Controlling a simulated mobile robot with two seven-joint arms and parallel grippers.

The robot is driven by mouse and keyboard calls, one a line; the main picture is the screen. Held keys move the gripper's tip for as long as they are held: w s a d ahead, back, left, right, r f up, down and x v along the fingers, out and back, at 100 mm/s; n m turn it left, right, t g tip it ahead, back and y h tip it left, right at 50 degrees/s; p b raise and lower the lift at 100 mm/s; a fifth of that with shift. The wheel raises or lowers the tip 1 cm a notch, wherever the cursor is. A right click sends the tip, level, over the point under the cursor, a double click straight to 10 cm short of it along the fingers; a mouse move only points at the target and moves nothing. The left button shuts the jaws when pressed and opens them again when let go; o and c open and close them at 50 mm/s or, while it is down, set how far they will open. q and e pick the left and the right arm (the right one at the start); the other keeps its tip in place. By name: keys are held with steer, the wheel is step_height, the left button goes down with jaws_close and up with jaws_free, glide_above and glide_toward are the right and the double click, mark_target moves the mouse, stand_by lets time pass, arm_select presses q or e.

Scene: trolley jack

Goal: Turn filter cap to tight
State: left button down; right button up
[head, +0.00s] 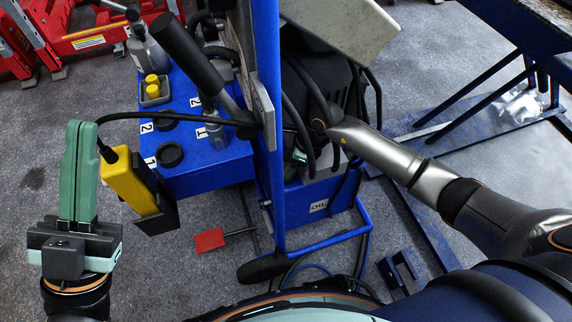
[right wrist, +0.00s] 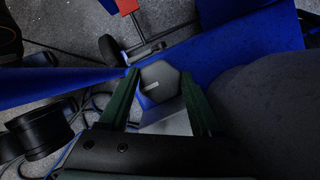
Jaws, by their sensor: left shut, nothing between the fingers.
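The filter cap (right wrist: 158,84) shows in the right wrist view as a dark grey, many-sided cap with a short pale mark on its face. My right gripper (right wrist: 160,73) has its two green fingers apart, one on each side of the cap. Narrow gaps seem to show beside the cap; I cannot tell how deep it sits between the fingers. My left gripper (head: 80,125) points up at the left, shut and empty, away from the cap.
A blue post (head: 268,120) rises mid-view. A blue tray (head: 215,165) holds bottles and black rings. A yellow handheld device (head: 130,182) with a black cable hangs close right of my left gripper. A red pedal (head: 209,240) lies low. A red jack (head: 90,40) stands at the back left.

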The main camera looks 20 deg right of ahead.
steer(key=c, duration=0.5)
steer(key=shift+r+m+t+p, duration=0.2)
steer(key=shift+m+t+p, duration=0.2)
steer(key=shift+m+p, duration=1)
steer(key=shift+c, duration=0.2)
steer(key=shift+f+m+t+h+p, duration=0.1)
steer(key=shift+m+t+h+p, duration=0.4)
steer(key=shift+m+p, duration=0.6)
steer(key=shift+f+m, duration=0.1)
steer(key=shift+m, duration=0.5)
arm_select(q)
steer(key=w+r+y, duration=0.1)
steer(key=w+n+y, duration=0.1)
steer(key=y, duration=0.1)
steer(key=shift+w+a+r+n, duration=0.25)
steer(key=shift+a+r+n, duration=0.05)
steer(key=shift+a+r, duration=0.1)
arm_select(e)
steer(key=o, duration=1.1)
